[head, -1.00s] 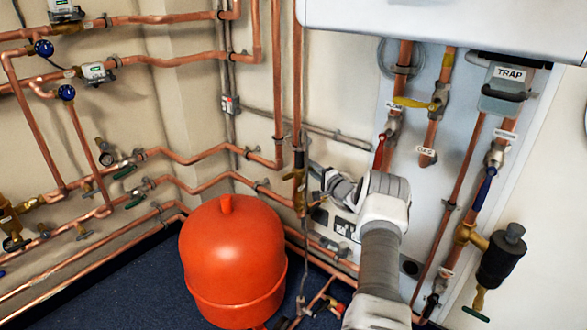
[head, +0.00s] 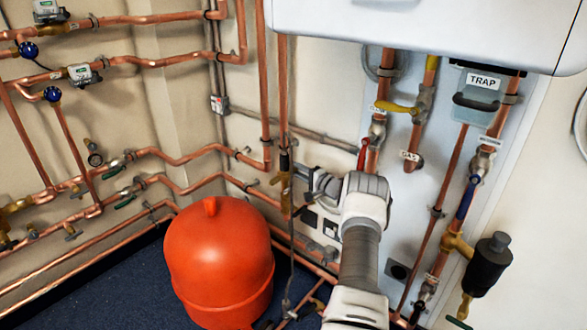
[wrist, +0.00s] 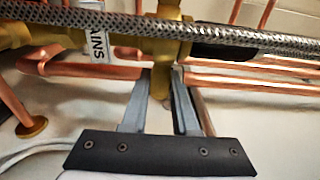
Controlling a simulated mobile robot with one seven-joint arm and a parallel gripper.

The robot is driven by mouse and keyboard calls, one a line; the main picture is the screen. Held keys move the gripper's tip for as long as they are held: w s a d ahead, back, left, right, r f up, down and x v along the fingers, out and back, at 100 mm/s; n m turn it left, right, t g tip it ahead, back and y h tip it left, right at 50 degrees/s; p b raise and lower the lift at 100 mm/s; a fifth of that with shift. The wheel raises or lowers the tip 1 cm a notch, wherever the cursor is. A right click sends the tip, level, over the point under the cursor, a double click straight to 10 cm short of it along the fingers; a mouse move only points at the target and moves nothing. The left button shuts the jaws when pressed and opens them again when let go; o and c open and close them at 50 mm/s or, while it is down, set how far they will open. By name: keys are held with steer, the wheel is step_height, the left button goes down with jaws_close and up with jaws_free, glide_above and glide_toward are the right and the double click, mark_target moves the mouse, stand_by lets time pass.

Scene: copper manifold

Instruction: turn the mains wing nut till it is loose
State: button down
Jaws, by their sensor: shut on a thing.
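The mains wing nut (wrist: 161,82) is a brass piece hanging below a brass valve body (wrist: 165,35) in the wrist view. My gripper (wrist: 163,90) is shut on it, one grey finger on each side. A white label (wrist: 98,44) ending in "AINS" is just left of the valve. In the head view my gripper (head: 297,180) reaches left to the brass fitting (head: 283,183) on a vertical pipe. The wing nut itself is too small to make out there, and its turn angle cannot be told.
A braided hose (wrist: 230,35) crosses just above my fingers. Copper pipes (wrist: 240,82) run close behind. A red expansion vessel (head: 215,265) stands on the blue floor (head: 110,295) to the left. The white boiler casing (head: 420,30) overhangs at the upper right, with valves and pipes below it.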

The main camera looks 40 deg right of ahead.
stand_by(0.4)
steer(key=c, duration=0.7)
jaws_free()
steer(key=s+d+p, duration=0.1)
steer(key=s, duration=0.4)
steer(key=s+p, duration=0.2)
steer(key=s, duration=0.4)
steer(key=s+d+p, duration=0.1)
steer(key=s+p, duration=0.1)
steer(key=s, duration=0.4)
steer(key=shift+s+d, duration=0.1)
steer(key=shift+d, duration=0.2)
